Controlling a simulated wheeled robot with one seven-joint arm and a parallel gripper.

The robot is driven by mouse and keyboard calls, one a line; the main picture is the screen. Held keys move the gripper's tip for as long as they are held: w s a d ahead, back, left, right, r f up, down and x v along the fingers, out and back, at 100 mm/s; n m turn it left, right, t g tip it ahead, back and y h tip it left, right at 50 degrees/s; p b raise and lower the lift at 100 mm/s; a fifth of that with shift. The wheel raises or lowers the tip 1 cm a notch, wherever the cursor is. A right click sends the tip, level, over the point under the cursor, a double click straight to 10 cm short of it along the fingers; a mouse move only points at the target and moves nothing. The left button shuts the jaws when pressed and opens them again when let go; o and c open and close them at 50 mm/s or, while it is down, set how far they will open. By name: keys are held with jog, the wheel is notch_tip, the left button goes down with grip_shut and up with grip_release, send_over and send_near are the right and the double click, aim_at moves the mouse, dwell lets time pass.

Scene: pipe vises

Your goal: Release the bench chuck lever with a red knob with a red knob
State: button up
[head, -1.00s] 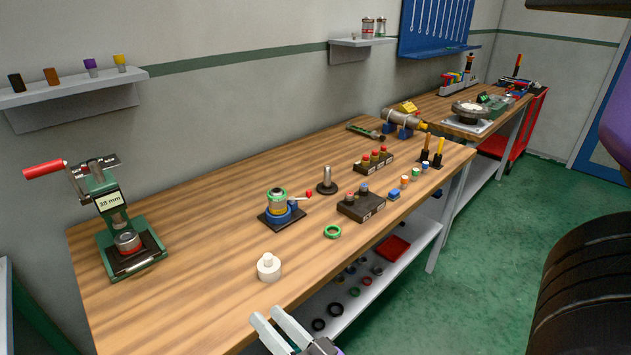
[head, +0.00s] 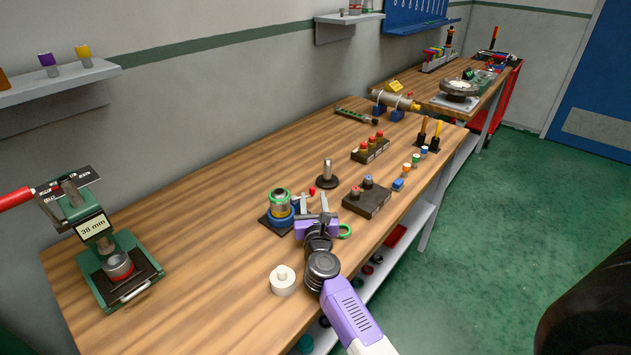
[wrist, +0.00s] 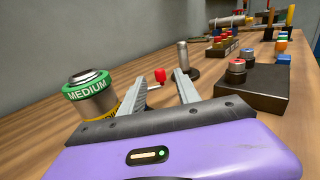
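The bench chuck (head: 279,213) stands on a dark base, with a blue body and a metal cylinder with a green ring in it. In the wrist view the ring on the cylinder (wrist: 89,88) reads MEDIUM. The lever's red knob (head: 312,191) shows just beyond my fingertips, and in the wrist view the red knob (wrist: 160,75) appears between them. My gripper (head: 314,202) is open and empty, right of the chuck. The lever's arm is mostly hidden behind my fingers. I cannot tell whether the knob lies between the fingers or just past them.
A metal post on a round black base (head: 327,176) stands close behind the knob. A dark block with two knobs (head: 367,198) is to the right. A green press (head: 115,265) stands at left.

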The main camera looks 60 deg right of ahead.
aim_at(312, 188)
jog(key=shift+w+d, duration=0.2)
jog(key=shift+d, duration=0.25)
jog(key=shift+x, duration=3.45)
grip_shut()
